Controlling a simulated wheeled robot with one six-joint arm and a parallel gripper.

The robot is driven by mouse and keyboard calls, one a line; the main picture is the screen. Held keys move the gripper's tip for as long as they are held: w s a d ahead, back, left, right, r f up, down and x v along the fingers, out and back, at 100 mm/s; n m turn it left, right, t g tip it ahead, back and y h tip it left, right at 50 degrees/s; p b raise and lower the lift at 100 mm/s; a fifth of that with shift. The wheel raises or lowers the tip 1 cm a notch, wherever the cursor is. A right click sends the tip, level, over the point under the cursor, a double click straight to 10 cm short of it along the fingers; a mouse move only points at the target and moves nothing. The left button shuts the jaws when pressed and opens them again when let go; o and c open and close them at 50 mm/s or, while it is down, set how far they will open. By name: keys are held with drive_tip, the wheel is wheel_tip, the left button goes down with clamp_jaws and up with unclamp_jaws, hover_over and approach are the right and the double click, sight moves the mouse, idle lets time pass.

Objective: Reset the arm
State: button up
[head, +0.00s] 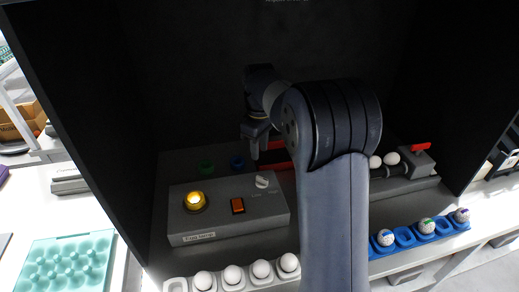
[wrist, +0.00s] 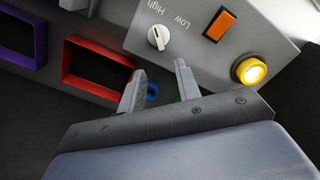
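My gripper (wrist: 160,82) shows in the wrist view with its two fingers apart and nothing between them. In the head view my gripper (head: 256,148) hangs above the back of the grey control box (head: 228,221), and my arm hides part of the scene. The box has a lit yellow dome (head: 194,201), an orange switch (head: 238,206) and a white knob (head: 262,181) marked Low and High. These also show in the wrist view as the lit dome (wrist: 251,71), switch (wrist: 220,25) and knob (wrist: 158,37).
A white egg tray (head: 177,285) with several white eggs lies in front. A blue tray (head: 405,236) with marked eggs is at right. A teal tray (head: 72,262) is at left. Red (wrist: 98,65) and purple (wrist: 20,40) frames stand beside the box. Dark walls enclose the sides and back.

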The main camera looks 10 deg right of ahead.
sight(259, 177)
wheel_tip(259, 177, down, 11)
drive_tip(key=shift+r+p, duration=0.15)
drive_tip(key=shift+p, duration=0.35)
idle(0.5)
